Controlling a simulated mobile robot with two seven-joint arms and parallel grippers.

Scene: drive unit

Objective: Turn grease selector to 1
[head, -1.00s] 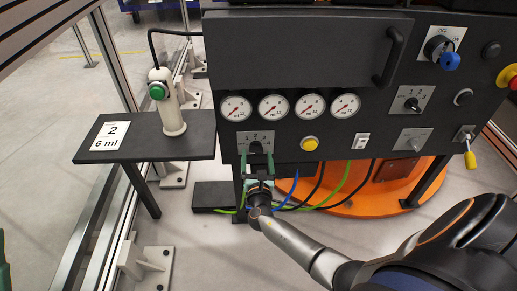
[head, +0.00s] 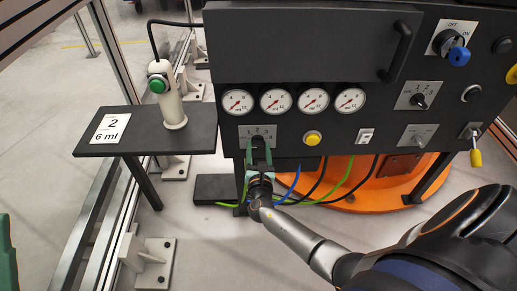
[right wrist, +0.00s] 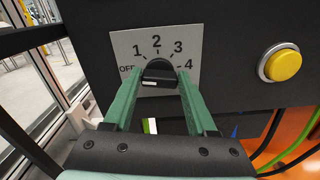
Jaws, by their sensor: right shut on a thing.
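The grease selector is a black knob (right wrist: 157,72) on a light plate (right wrist: 190,38) marked OFF, 1, 2, 3 and 4. In the head view the plate (head: 244,131) is at the lower left of the dark panel. My right gripper (head: 260,152) reaches it from below. In the right wrist view its green fingers (right wrist: 158,78) stand on both sides of the knob and are shut on it. A short white mark shows on the knob's front, but I cannot tell which number it points to. My left gripper is not in view.
Several round gauges (head: 276,101) sit above the selector, and a yellow button (head: 312,138) is to its right. Other knobs and a handle (head: 397,50) are further right. A side shelf (head: 150,142) holds a white dispenser (head: 173,108) with a green button. Cables hang below.

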